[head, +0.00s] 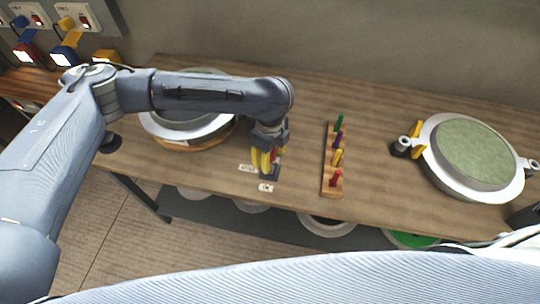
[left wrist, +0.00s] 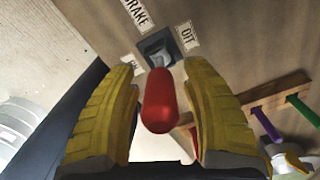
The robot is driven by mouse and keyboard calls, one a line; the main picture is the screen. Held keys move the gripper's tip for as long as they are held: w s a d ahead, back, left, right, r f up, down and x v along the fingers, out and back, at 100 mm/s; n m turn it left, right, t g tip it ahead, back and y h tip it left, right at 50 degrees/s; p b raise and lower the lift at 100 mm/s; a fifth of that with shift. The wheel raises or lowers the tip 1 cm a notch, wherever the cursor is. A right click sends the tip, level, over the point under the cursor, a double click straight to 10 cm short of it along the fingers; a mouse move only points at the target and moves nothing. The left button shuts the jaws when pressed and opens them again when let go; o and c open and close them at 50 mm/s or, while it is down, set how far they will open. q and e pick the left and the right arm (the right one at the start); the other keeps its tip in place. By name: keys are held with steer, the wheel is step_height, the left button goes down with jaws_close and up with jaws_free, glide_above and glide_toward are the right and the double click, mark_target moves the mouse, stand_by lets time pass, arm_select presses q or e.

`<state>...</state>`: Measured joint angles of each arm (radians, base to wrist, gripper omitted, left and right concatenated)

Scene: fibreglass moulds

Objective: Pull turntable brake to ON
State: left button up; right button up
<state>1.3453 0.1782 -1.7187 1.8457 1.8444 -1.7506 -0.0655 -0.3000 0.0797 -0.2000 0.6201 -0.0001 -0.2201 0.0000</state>
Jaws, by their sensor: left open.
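The brake lever has a red handle (left wrist: 160,100) on a dark base plate (left wrist: 157,47) fixed to the wooden bench. A label reading BRAKE (left wrist: 137,12) and a short label (left wrist: 187,37) that I cannot read surely lie beside it; another is partly hidden by a finger. My left gripper (left wrist: 158,72) is open, with one yellow finger on each side of the red handle and gaps between. In the head view the left gripper (head: 265,160) points down over the brake base (head: 268,174) and hides most of the lever. My right gripper is not in view.
A round turntable (head: 187,138) sits behind my left forearm. A wooden rack (head: 331,184) with several coloured-handled tools stands right of the brake. A round mould (head: 475,155) with clamps lies at the right. Wall switches (head: 77,17) are at upper left. Bench between rack and mould is clear.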

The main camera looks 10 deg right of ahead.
arm_select(q)
jaws_close()
stand_by(0.3)
stand_by(0.4)
steer(key=s+t, duration=0.1)
steer(key=s+t+h, duration=0.1)
steer(key=t, duration=0.1)
steer(key=shift+a+f, duration=0.1)
steer(key=shift+a, duration=0.25)
steer(key=shift+s+a+f+t+h, duration=0.15)
steer(key=shift+s+t+h, duration=0.15)
steer(key=shift+t, duration=0.3)
steer(key=shift+s+a+f+t+h, duration=0.1)
steer(key=shift+s+f+t+h, duration=0.1)
steer(key=shift+s+t, duration=0.3)
steer(key=shift+s+a+f+t+h, duration=0.1)
steer(key=shift+s+f+t+h, duration=0.1)
steer(key=shift+t, duration=0.5)
jaws_free()
steer(key=shift+r, duration=0.1)
